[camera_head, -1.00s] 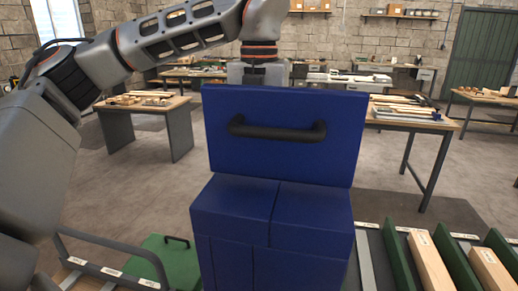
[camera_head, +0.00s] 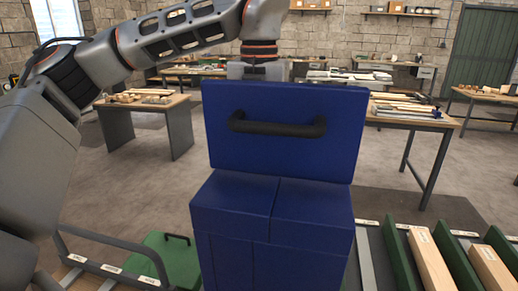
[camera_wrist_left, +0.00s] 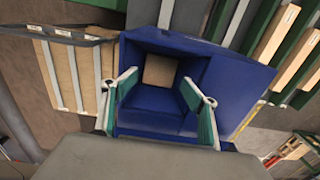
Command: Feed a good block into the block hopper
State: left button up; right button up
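The blue block hopper (camera_head: 272,215) stands in the middle of the head view, with an upright blue panel carrying a dark handle (camera_head: 278,126). My left arm reaches over from the left, and its gripper is hidden behind that panel. In the left wrist view my left gripper (camera_wrist_left: 160,84) is open, its two green fingers spread over the hopper's open blue cavity (camera_wrist_left: 150,105). A pale square wooden block face (camera_wrist_left: 159,71) shows deep in the cavity between the fingertips, with visible gaps to both fingers. My right gripper is in neither view.
Long wooden pieces (camera_head: 430,262) lie between green rails (camera_head: 403,254) right of the hopper. A green lid-like part with a handle (camera_head: 170,262) and a grey tube rail (camera_head: 110,242) are at left. Workbenches (camera_head: 150,102) stand behind, across open floor.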

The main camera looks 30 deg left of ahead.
pick_arm(q)
notch_tip(320, 180, up, 12)
dwell(0.7)
dwell(0.9)
